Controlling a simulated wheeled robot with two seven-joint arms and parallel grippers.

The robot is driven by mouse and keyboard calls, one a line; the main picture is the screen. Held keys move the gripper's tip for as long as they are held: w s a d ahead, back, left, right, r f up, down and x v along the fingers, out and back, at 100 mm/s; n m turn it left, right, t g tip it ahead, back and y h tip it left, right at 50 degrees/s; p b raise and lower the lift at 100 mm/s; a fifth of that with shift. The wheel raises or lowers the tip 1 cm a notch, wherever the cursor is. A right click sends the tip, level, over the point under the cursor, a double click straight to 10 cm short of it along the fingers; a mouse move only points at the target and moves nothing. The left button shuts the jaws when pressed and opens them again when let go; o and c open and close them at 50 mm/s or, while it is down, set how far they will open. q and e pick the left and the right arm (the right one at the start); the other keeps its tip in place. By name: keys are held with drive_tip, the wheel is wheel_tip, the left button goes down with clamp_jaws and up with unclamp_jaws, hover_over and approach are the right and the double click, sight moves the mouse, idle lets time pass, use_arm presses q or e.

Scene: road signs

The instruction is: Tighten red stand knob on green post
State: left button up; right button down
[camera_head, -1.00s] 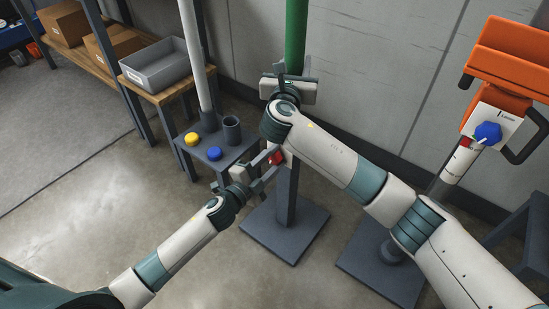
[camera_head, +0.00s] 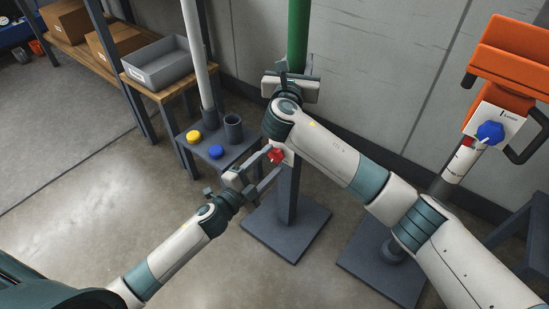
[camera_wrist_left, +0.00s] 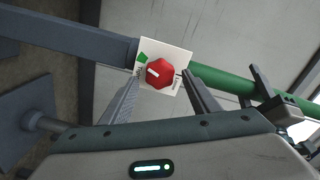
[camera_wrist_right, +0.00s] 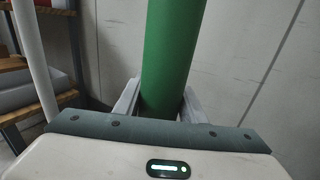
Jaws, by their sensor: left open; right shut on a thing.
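The green post (camera_head: 297,40) stands upright in a dark grey stand (camera_head: 288,195). The red knob (camera_head: 277,156) sits on a white plate on the stand, and shows face-on in the left wrist view (camera_wrist_left: 160,73). My left gripper (camera_head: 268,168) is open, just in front of the knob. In the left wrist view its fingers lie either side of the knob, apart from it. My right gripper (camera_wrist_right: 160,105) is shut on the green post, above the stand; my right forearm hides part of the stand.
At right, an orange sign (camera_head: 510,60) with a blue knob (camera_head: 490,132) stands on another base. At left, a small table (camera_head: 222,152) holds yellow and blue caps and a cup, beside a white post (camera_head: 193,50). A grey bin (camera_head: 165,65) sits on a shelf behind.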

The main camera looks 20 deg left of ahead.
use_arm(q)
drive_tip(key=v, duration=0.8)
drive_tip(key=shift+s, duration=0.35)
drive_tip(key=shift+a, duration=0.15)
use_arm(e)
drive_tip(key=c, duration=1.1)
unclamp_jaws()
drive_tip(key=shift+s, duration=0.1)
use_arm(q)
wheel_tip(320, 180, up, 3)
drive_tip(key=p, duration=0.3)
drive_tip(key=shift+r, duration=0.2)
use_arm(e)
drive_tip(key=s, duration=0.5)
drive_tip(key=s+d, duration=0.1)
drive_tip(key=s, duration=0.5)
drive_tip(key=s+d, duration=0.1)
drive_tip(key=s, duration=0.5)
drive_tip(key=shift+f, duration=0.1)
